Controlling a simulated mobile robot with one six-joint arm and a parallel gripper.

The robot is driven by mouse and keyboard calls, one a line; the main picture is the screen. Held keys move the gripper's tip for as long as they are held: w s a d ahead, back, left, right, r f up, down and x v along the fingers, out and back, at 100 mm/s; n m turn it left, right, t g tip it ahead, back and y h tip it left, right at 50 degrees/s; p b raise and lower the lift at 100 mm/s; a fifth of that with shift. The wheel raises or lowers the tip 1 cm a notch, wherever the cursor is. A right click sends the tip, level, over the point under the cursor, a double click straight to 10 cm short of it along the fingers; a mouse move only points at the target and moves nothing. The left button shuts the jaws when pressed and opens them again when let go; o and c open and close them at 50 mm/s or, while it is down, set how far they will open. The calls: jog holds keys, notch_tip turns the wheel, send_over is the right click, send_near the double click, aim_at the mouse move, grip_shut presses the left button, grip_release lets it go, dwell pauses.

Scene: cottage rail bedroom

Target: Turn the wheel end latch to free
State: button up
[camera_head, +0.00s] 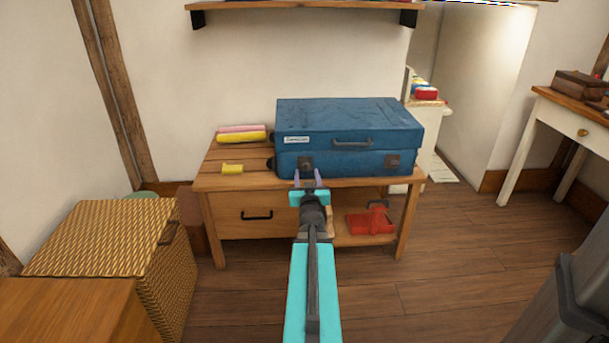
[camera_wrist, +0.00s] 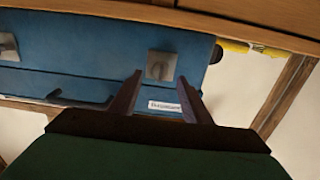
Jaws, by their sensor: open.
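A blue suitcase (camera_head: 350,125) lies flat on a wooden bench, its front facing me, with dark wheels at its left end. The wheel end latch (camera_head: 305,163) is a grey square plate at the front left; in the wrist view it shows with a small raised knob (camera_wrist: 157,70). I cannot tell for sure how the knob is turned. The other latch (camera_head: 392,160) is at the front right, also in the wrist view (camera_wrist: 8,45). My gripper (camera_head: 308,176) is open and empty, its two fingers pointing at the wheel end latch. In the wrist view the fingertips (camera_wrist: 160,77) straddle it, apparently short of contact.
The bench (camera_head: 230,181) holds yellow and pink rolls (camera_head: 242,134) and a small yellow piece (camera_head: 232,169) left of the suitcase. A red object (camera_head: 370,220) is on its lower shelf. A wicker basket (camera_head: 110,245) stands front left.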

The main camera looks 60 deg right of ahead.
aim_at(306, 167)
jog(key=shift+b+x, duration=0.4)
jog(key=shift+x, duration=1.8)
